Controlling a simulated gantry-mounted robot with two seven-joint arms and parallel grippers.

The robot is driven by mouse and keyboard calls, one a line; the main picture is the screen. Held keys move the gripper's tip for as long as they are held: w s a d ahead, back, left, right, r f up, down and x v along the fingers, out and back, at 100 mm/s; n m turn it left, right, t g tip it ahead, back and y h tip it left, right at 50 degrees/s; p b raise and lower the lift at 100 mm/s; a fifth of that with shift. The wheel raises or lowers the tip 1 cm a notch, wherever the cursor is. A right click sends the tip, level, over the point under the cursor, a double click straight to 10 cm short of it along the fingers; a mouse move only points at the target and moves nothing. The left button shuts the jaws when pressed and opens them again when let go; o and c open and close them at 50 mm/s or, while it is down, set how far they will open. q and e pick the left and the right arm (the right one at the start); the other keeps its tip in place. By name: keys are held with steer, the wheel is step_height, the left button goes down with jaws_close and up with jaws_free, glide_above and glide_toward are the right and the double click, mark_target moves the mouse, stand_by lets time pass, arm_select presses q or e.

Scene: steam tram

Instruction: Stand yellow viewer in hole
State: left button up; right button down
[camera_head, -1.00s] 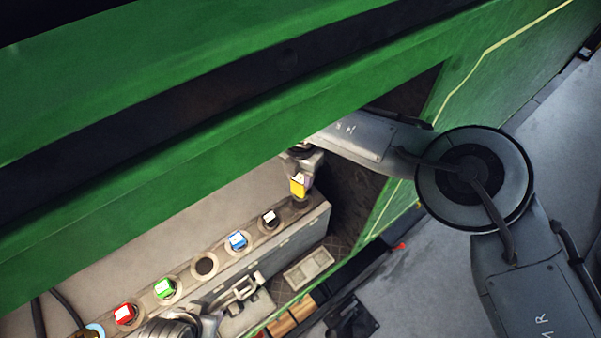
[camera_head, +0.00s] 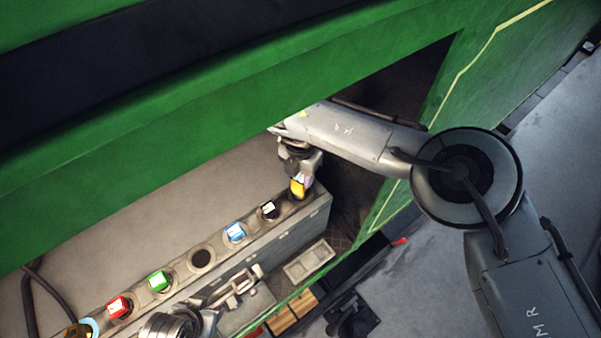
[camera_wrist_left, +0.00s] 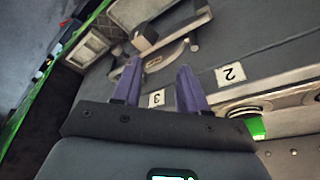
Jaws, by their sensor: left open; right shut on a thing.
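The yellow viewer (camera_head: 297,188) is at the right end of the row in the head view. My right gripper (camera_head: 301,177) comes down from above and is shut on it. The viewer is over or in the last round hole (camera_head: 307,195); the gripper hides its lower end, so I cannot tell if it is seated. An empty dark hole (camera_head: 202,258) lies mid-row, between the green viewer (camera_head: 159,281) and the blue viewer (camera_head: 235,232). My left gripper (camera_wrist_left: 158,70) is open and empty in the left wrist view, near the numbered bench front.
A red viewer (camera_head: 119,307) and a black-and-white viewer (camera_head: 269,210) also stand in the row. The green tram wall (camera_head: 200,150) overhangs the bench (camera_head: 285,245). A metal latch (camera_head: 240,283) is on the bench front. A cable (camera_head: 32,300) hangs at left.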

steer(key=c, duration=0.5)
jaws_free()
steer(key=o, duration=0.5)
steer(key=shift+r, duration=0.25)
steer(key=shift+r+p, duration=0.15)
steer(key=shift+p, duration=0.15)
steer(key=shift+r+p, duration=0.5)
steer(key=shift+r, duration=0.3)
steer(key=shift+r, duration=0.1)
